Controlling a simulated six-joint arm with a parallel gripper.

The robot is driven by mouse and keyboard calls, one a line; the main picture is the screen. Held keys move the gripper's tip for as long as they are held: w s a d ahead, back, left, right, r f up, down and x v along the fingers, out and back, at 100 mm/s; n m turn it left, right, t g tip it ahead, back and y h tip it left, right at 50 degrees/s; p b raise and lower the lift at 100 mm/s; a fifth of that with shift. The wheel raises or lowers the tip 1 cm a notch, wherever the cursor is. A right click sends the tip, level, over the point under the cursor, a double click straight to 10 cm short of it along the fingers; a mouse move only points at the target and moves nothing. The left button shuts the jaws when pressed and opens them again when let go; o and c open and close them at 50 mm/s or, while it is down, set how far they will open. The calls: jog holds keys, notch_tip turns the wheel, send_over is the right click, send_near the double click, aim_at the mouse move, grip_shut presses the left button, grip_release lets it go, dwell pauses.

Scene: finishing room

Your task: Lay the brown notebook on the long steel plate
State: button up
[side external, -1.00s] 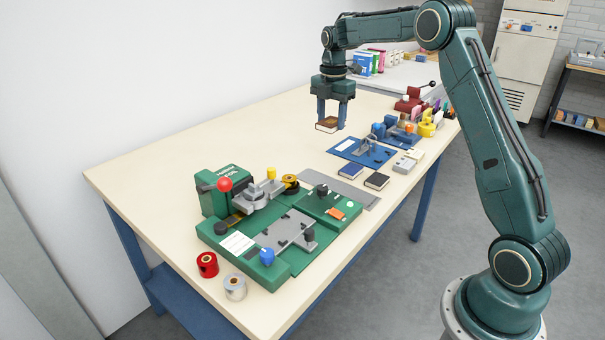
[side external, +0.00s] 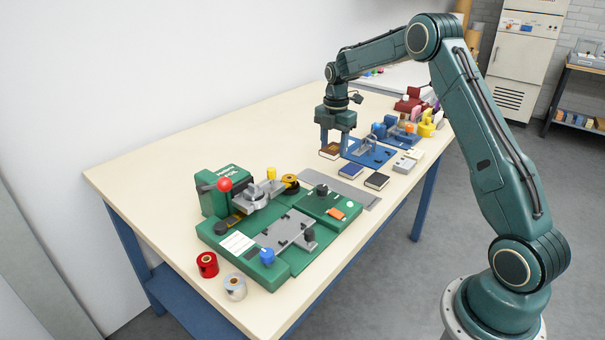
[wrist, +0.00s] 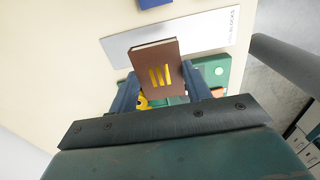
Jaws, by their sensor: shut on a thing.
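The brown notebook (side external: 330,151) is held between the fingers of my gripper (side external: 334,142), low over the bench. In the wrist view the notebook (wrist: 157,68) shows its brown cover with gold bars, pinched between both fingers of my gripper (wrist: 160,88). The long steel plate (side external: 342,190) lies flat on the bench, nearer the camera than the notebook in the side view. In the wrist view the notebook overlaps part of the plate (wrist: 212,31); the gap in height cannot be told.
A blue notebook (side external: 350,171) and a black notebook (side external: 377,181) lie by the plate. A green machine (side external: 270,228) stands at the near side. A blue fixture (side external: 369,153) is just right of my gripper. The left of the bench (side external: 200,150) is clear.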

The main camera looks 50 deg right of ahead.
send_over(331, 185)
notch_tip(331, 185, down, 6)
jog(key=shift+f, duration=0.25)
jog(key=shift+f, duration=2.1)
jog(key=shift+f, duration=0.15)
jog(key=o, duration=0.9)
notch_tip(331, 185, up, 11)
jog(key=shift+r, duration=0.65)
